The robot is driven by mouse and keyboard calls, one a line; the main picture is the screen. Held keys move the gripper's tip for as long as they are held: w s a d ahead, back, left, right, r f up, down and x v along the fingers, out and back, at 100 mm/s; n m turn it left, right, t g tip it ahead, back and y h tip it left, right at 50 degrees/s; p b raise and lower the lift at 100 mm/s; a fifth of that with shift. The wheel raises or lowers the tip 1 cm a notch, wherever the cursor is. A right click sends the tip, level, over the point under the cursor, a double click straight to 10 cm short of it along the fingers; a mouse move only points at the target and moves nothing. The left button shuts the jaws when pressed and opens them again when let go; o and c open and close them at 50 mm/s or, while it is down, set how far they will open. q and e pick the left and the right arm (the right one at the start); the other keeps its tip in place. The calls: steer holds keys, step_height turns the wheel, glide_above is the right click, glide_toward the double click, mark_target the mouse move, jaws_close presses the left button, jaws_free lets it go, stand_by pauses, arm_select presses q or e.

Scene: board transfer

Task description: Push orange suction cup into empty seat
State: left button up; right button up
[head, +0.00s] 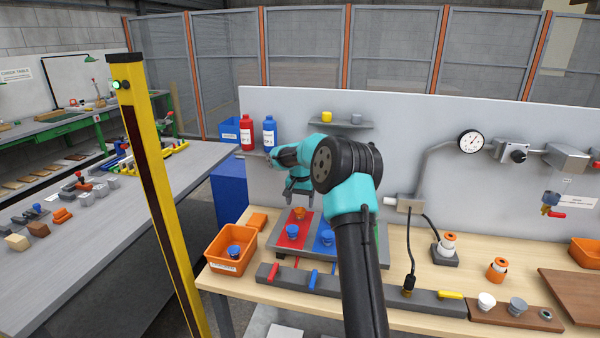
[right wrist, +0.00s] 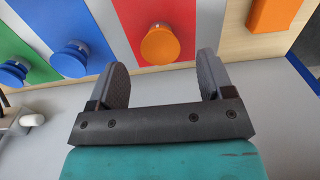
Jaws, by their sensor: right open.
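An orange suction cup (head: 299,213) stands at the back of a red strip (head: 279,237) on the grey board (head: 372,252). Another blue cup (head: 327,237) stands on the blue strip. My right gripper (head: 294,199) is open and empty just above and behind the orange cup. In the right wrist view the orange cup (right wrist: 160,45) lies beyond the gap between the open fingers (right wrist: 164,68), apart from them. My arm hides the board's right part. I cannot make out an empty seat. My left gripper is not in view.
An orange bin (head: 217,262) holding a blue cup stands left of the board, with an orange block (head: 257,222) behind. A grey rail (head: 289,279) with coloured handles runs along the front. Orange-and-white parts (head: 447,244) stand to the right. A grey wall panel (head: 420,130) closes the back.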

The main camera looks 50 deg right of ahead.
mark_target(300, 210)
step_height(300, 210, up, 14)
steer(key=shift+f, duration=0.15)
stand_by(0.9)
steer(key=w+a+f+t+y, duration=0.1)
steer(key=w+a+f, duration=0.1)
steer(key=a+f, duration=0.5)
steer(key=w+a+f, duration=0.1)
steer(key=a+f, duration=0.3)
steer(key=a, duration=0.6)
steer(key=s+a+f+t+y, duration=0.1)
steer(key=s+a+f, duration=0.25)
steer(key=a, duration=0.45)
steer(key=s+a+f+y, duration=0.1)
steer(key=s+a+f, duration=0.1)
steer(key=a+f, duration=0.35)
steer(key=s+a+f+n, duration=0.5)
steer(key=s+f, duration=0.5)
steer(key=f, duration=0.2)
steer(key=s+a+f+n+g, duration=0.1)
steer(key=s+a+f+n, duration=0.4)
steer(key=f, duration=0.8)
steer(key=s+a, duration=0.3)
steer(key=s, duration=0.2)
steer(key=shift+f+y, duration=0.25)
steer(key=shift+y, duration=0.15)
